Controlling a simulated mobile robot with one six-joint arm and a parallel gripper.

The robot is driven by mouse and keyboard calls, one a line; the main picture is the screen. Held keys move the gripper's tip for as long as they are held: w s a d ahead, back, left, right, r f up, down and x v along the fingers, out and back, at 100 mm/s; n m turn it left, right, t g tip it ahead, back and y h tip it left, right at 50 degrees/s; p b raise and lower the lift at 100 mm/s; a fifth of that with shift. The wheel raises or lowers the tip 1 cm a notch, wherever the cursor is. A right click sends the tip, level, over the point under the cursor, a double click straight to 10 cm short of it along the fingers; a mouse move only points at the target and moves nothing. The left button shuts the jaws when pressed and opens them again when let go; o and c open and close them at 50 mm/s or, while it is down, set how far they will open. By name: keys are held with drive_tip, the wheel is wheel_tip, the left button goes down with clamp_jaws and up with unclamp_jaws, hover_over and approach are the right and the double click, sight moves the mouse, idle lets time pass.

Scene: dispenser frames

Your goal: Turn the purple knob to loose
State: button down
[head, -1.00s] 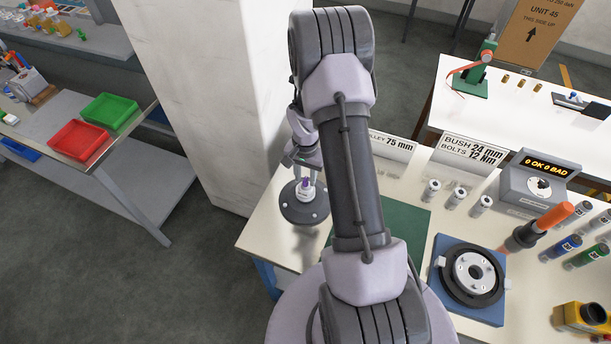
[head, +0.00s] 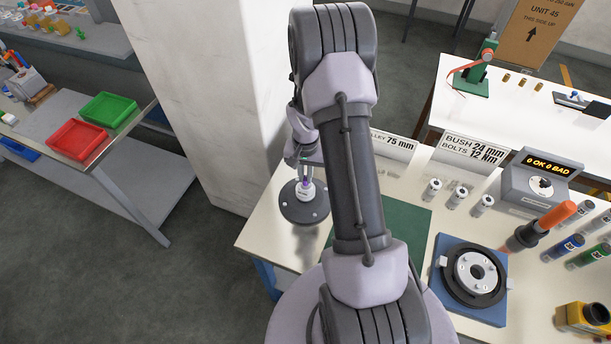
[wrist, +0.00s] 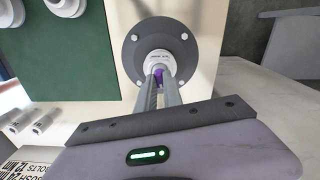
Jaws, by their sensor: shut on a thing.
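The purple knob (head: 306,183) sits on top of a small white post on a round dark grey base plate (head: 304,211) at the table's left corner. In the wrist view the purple knob (wrist: 158,75) shows between my two fingers, in front of the white collar (wrist: 159,58) and the bolted base plate (wrist: 128,50). My gripper (wrist: 160,78) is shut on the knob from above. In the head view my gripper (head: 305,172) is partly hidden behind my arm. The small print on the white collar is too small to read.
A green mat (head: 402,228) lies beside the base plate. A blue fixture with a dark ring (head: 494,300), several small cylinders and a counter box (head: 535,185) are further right. A concrete pillar (head: 195,90) stands close behind my gripper.

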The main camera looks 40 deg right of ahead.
drive_tip(key=n+b, duration=0.1)
drive_tip(key=n, duration=0.3)
drive_tip(key=shift+n, duration=0.3)
drive_tip(key=n+b, duration=0.1)
drive_tip(key=n, duration=0.2)
drive_tip(key=shift+n, duration=0.4)
drive_tip(key=n, duration=0.3)
drive_tip(key=shift+n, duration=2.1)
drive_tip(key=c, duration=1.5)
unclamp_jaws()
wheel_tip(320, 180, up, 18)
drive_tip(key=shift+f+p, duration=0.25)
drive_tip(key=shift+p, duration=1)
